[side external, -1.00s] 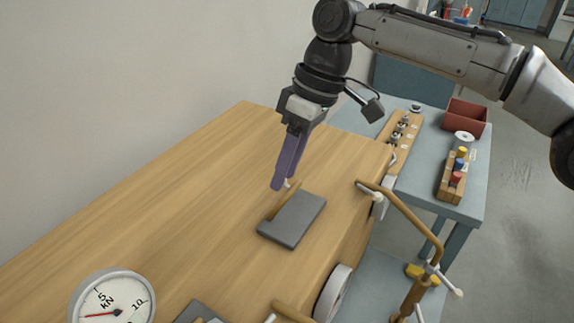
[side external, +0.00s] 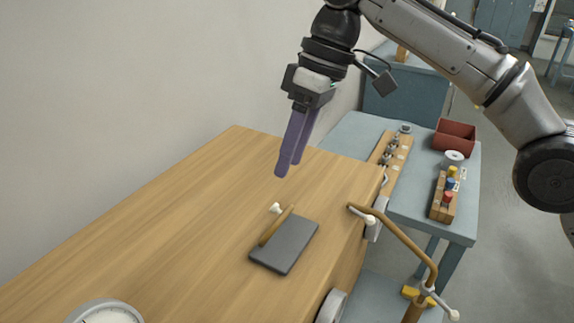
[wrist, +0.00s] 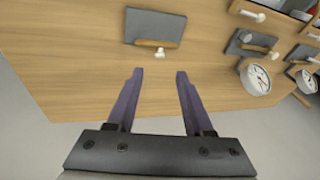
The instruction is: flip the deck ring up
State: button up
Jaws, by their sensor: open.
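A dark grey plate (side external: 287,245) lies flat on the wooden bench top. A brown bar (side external: 276,226) with a white knob (side external: 275,208) runs along its left edge; this looks like the deck ring, but its full shape is unclear. In the wrist view the plate (wrist: 155,24) is at the top centre, with the bar (wrist: 152,43) and knob (wrist: 160,53) on its near edge. My gripper (side external: 288,168) is open and empty, its purple fingers above the bench and apart from the bar. In the wrist view the gap between the fingertips (wrist: 157,75) lies just below the knob.
A brown curved handle (side external: 400,237) stands at the bench's right edge. A dial gauge (side external: 104,312) is at the lower left; other plates with bars and gauges (wrist: 255,78) show in the wrist view. A blue-grey table (side external: 440,224) holds a red bin (side external: 455,135). Bench room left is clear.

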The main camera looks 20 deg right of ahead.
jog(key=shift+d+r, duration=0.1)
jog(key=shift+r, duration=0.05)
jog(key=shift+w+a+f, duration=0.2)
jog(key=shift+a, duration=0.05)
jog(key=s+d+r+t+y, duration=0.1)
jog(key=s+d+r, duration=0.1)
jog(key=d+r, duration=0.25)
jog(key=x, duration=0.6)
jog(key=a+x, duration=0.1)
jog(key=x, duration=0.6)
jog(key=shift+w+r, duration=0.1)
jog(key=shift+w, duration=0.1)
grip_shut()
